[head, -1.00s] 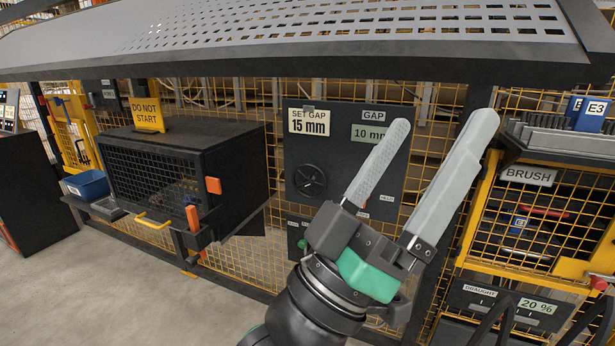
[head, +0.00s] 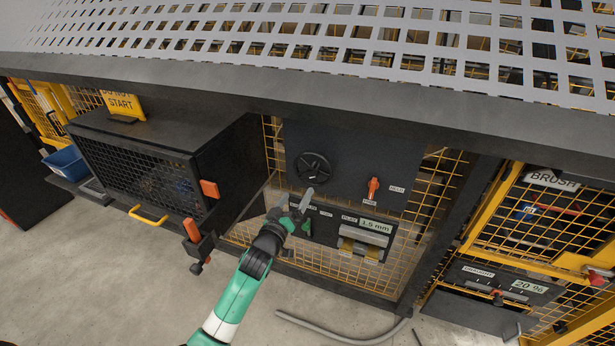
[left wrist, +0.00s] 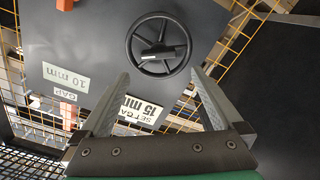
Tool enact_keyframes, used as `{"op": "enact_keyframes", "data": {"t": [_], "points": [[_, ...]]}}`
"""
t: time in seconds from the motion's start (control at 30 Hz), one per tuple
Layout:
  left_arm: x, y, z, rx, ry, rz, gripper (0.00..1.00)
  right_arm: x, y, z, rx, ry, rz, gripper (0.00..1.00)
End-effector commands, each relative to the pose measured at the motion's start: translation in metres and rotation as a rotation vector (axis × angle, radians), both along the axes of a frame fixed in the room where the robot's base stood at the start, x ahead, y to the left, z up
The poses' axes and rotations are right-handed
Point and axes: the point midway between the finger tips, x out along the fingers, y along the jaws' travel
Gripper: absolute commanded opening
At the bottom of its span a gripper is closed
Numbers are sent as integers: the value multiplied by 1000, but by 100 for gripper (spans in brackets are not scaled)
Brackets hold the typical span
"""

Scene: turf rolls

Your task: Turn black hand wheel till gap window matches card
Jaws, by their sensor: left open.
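The black hand wheel (head: 314,168) is on the dark panel (head: 350,150). In the left wrist view the wheel (left wrist: 158,44) has several spokes and sits just beyond my fingertips. My left gripper (head: 295,199) is open and empty, just below the wheel in the head view. In the left wrist view its fingers (left wrist: 160,75) point towards the wheel, apart from each other. The card (left wrist: 142,110) reads SET GAP 15 mm, upside down there. The gap window (left wrist: 66,78) reads 10 mm. Card and window are hidden in the head view. My right gripper is not in view.
A perforated hood (head: 400,35) with a dark front edge overhangs the panel. A red-orange switch (head: 373,188) is right of the wheel. A lower panel has a 1.5 mm window (head: 376,225). A dark mesh box (head: 150,150) stands left. A grey hose (head: 345,335) lies on the floor.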

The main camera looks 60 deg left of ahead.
Motion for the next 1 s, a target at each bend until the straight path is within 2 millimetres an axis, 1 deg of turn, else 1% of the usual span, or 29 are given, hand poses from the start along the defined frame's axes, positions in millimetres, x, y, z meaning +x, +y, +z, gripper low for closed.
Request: {"op": "enact_keyframes", "data": {"t": [0.03,0.2,0.3,0.4,0.53,0.8,0.87,1.0], "points": [[8,7,-2,1,-2,0,100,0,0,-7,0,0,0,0],[38,33,-3,2,-3,0,100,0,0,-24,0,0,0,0],[54,46,-3,1,-3,-2,100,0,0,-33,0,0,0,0],[66,55,-3,1,-2,-2,100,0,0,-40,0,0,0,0],[73,61,-1,0,-1,-2,100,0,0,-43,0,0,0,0],[74,63,1,0,-1,-2,100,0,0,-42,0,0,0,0],[74,63,1,0,-1,-2,89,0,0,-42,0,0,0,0],[74,62,1,0,-1,-2,64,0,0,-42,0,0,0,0]]}}
